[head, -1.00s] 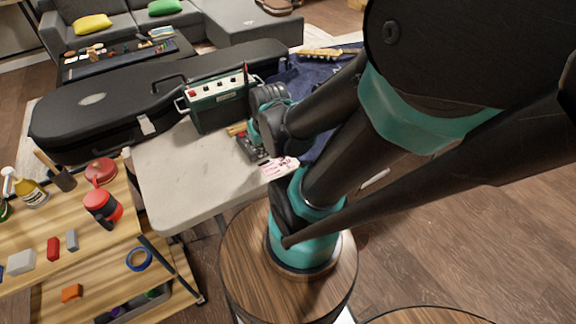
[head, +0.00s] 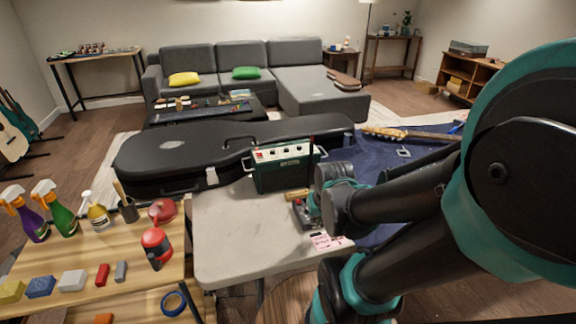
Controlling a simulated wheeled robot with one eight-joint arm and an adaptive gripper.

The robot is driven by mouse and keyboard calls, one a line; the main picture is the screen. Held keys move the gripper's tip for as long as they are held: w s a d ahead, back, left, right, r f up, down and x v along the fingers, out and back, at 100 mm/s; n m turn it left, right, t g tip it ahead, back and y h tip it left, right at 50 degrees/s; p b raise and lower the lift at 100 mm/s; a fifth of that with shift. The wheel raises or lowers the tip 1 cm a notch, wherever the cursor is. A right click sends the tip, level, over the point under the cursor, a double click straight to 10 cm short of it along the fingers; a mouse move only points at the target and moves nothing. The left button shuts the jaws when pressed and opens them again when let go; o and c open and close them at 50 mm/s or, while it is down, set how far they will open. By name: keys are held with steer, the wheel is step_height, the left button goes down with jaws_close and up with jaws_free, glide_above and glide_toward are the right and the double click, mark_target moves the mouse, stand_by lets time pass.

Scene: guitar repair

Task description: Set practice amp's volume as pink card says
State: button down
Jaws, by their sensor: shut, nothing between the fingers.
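The practice amp (head: 283,170) is a green box with a pale top panel. It stands upright at the far edge of the grey table, with a red spot and several small knobs on the panel. The settings are too small to read. The pink card (head: 330,242) lies flat near the table's front right edge, its writing unreadable. My arm's wrist (head: 338,200) is in front of the amp's right side. My gripper is largely hidden by the wrist and looks shut. I cannot tell whether it touches the amp.
A black guitar case (head: 170,165) lies behind the amp. A blue cloth (head: 365,165) with a guitar neck is at right. A small dark device (head: 304,214) sits beside my wrist. A wooden bench (head: 60,262) with bottles and blocks stands at left. The table's left front (head: 235,245) is clear.

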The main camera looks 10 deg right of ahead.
steer(key=c, duration=2.3)
jaws_free()
steer(key=shift+o, duration=1.3)
steer(key=shift+w+r, duration=0.15)
steer(key=o, duration=0.6)
steer(key=w+r+n, duration=0.2)
steer(key=w+r, duration=0.2)
steer(key=w, duration=0.1)
steer(key=w+a+r+n+g, duration=0.1)
steer(key=w+r+n, duration=0.2)
steer(key=w+r, duration=0.2)
steer(key=w+r+n+g, duration=0.1)
steer(key=w+r+n, duration=0.2)
steer(key=w, duration=0.4)
steer(key=shift+w+a+r, duration=0.1)
steer(key=shift+a+r, duration=0.05)
steer(key=shift+r, duration=0.3)
steer(key=shift+w+a+r, duration=0.1)
steer(key=shift+a+r, duration=0.05)
steer(key=shift+r, duration=0.25)
steer(key=n+g, duration=0.2)
steer(key=n, duration=0.6)
glide_toward(286, 148)
steer(key=shift+n, duration=0.3)
step_height(286, 148, down, 8)
steer(key=shift+w+f, duration=0.15)
jaws_close()
